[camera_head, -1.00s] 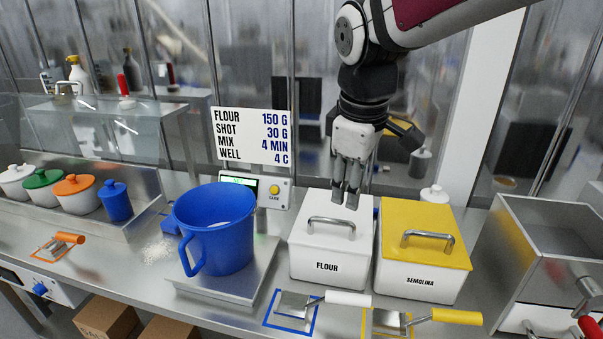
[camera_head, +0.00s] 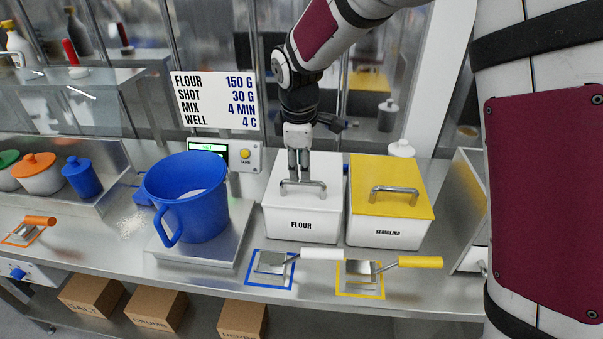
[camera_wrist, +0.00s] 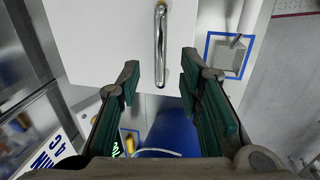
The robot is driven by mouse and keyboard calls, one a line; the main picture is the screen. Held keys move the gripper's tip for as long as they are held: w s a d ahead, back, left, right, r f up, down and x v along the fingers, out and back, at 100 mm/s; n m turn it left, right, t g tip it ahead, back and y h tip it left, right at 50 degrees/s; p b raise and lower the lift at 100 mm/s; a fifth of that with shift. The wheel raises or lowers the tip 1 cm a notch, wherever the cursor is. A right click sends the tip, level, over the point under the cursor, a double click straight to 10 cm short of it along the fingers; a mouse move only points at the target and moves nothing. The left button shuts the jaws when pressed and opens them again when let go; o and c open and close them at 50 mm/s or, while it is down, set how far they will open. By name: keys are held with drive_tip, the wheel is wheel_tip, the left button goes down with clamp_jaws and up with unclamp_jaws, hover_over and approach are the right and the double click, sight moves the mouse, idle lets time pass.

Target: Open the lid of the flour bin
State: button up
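The flour bin (camera_head: 301,225) is a white box labelled FLOUR on the counter, with its white lid (camera_head: 325,172) shut. A metal bar handle (camera_head: 303,184) stands on the lid; it also shows in the wrist view (camera_wrist: 160,45). My gripper (camera_head: 299,178) points down just over the lid at the handle. In the wrist view my gripper (camera_wrist: 160,85) has its two green-padded fingers wide apart, with the handle's end between them in the picture and a gap on each side. Whether the fingertips reach down around the handle is hard to tell.
The yellow-lidded semolina bin (camera_head: 389,221) stands close on the right. A blue jug (camera_head: 190,195) stands on the scale (camera_head: 205,250) at left. A white-handled scoop (camera_head: 300,256) and a yellow-handled scoop (camera_head: 400,264) lie in front. The recipe sign (camera_head: 216,101) is behind.

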drive_tip(key=shift+w+d+f, duration=0.1)
drive_tip(key=shift+w+f, duration=0.1)
drive_tip(key=shift+f, duration=0.9)
drive_tip(key=shift+w+f, duration=0.2)
drive_tip(key=shift+f, duration=0.85)
clamp_jaws()
